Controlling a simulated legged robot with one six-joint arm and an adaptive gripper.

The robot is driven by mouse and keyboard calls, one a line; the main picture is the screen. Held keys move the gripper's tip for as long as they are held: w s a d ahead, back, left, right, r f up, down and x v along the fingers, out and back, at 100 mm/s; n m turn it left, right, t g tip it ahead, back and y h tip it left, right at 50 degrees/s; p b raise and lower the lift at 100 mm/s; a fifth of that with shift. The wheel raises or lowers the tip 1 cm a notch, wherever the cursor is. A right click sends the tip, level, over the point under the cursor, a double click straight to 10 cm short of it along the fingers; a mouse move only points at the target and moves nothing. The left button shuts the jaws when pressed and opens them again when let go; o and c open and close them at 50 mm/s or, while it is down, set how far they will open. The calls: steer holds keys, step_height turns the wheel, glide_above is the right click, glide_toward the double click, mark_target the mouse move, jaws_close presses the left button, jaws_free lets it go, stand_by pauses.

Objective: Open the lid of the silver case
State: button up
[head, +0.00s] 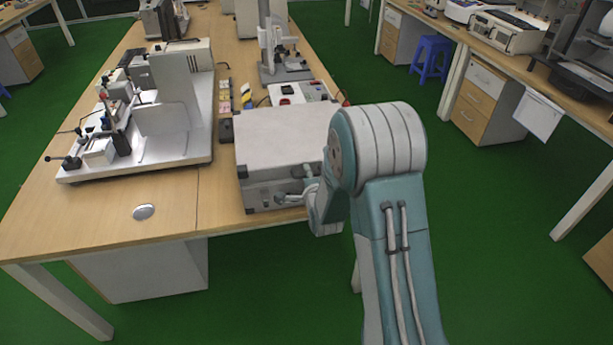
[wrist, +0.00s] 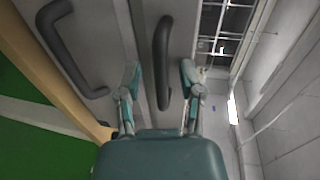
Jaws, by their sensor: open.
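The silver case (head: 283,135) sits on the wooden table with its lid down. Its front side faces me, partly hidden by my arm. My gripper (head: 296,186) is at the case's front side, in front of its right half. In the wrist view my gripper (wrist: 159,82) is open, with one finger on each side of a dark handle (wrist: 162,50). The fingers look apart from the handle; I cannot tell how deep it sits between them. A second dark curved handle (wrist: 68,50) is on the same grey face, left of the fingers.
White lab apparatus (head: 165,125) stands on the table left of the case. Small devices and a grey stand (head: 283,70) are behind it. The front-left tabletop is clear around a round metal cap (head: 144,211). A blue stool (head: 431,58) stands further right.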

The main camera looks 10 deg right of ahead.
steer(key=shift+d, duration=0.25)
steer(key=shift+a, duration=0.1)
jaws_close()
steer(key=shift+a, duration=0.15)
